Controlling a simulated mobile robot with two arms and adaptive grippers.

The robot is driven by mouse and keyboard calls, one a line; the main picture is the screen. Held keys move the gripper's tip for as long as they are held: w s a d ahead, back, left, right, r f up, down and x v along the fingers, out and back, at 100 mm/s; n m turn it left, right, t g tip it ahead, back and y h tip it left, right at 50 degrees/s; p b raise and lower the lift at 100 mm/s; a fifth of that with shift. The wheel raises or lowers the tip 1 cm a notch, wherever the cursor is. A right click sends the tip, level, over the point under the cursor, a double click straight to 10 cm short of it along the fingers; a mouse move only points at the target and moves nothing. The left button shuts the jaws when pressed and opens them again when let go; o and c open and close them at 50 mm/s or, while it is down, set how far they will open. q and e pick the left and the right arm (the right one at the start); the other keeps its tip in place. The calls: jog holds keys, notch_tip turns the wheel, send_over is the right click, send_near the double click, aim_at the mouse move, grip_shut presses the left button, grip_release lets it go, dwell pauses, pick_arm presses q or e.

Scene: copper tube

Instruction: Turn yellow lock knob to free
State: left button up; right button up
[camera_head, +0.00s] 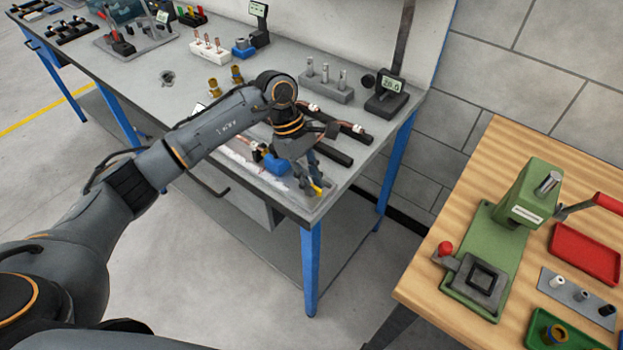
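My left arm reaches from the left over the grey workbench (225,120). My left gripper (313,186) points down at the bench's front right corner. A small yellow part (318,189), which looks like the lock knob, shows right at its fingertips. The fingers partly hide it, so I cannot tell whether they touch it or how far apart they are. A blue block (276,165) sits just left of the gripper, with some yellow beside it. My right gripper is not in view.
Black bars with copper tubes (348,128) lie behind the gripper. A grey block with metal pegs (327,82) and a display gauge (388,95) stand farther back. A wooden table (427,267) with a green press (515,225) stands at right, across a gap.

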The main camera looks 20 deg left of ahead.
pick_arm(q)
grip_shut()
jog(key=n+b, duration=0.1)
jog(key=n+t+b, duration=0.1)
jog(key=n+b, duration=0.1)
jog(key=shift+s+f, duration=0.1)
jog(key=shift+f, duration=0.1)
jog(key=n+t+b, duration=0.2)
jog(key=n+b, duration=0.2)
jog(key=n, duration=0.1)
jog(key=shift+s, duration=0.1)
jog(key=n+t+b, duration=0.1)
jog(key=n+b, duration=0.1)
jog(key=n, duration=0.1)
jog(key=n+t+y+b, duration=0.1)
jog(key=n+b, duration=0.1)
jog(key=shift+s+d+n, duration=0.1)
jog(key=shift+n, duration=0.3)
jog(key=shift+d+r+n+t+y+b, duration=0.15)
jog(key=shift+n+y+b, duration=0.25)
jog(key=shift+n+b, duration=0.5)
jog(key=shift+a+r+n+t+y+b, duration=0.1)
jog(key=shift+n+t+y+b, duration=0.3)
jog(key=shift+n, duration=0.7)
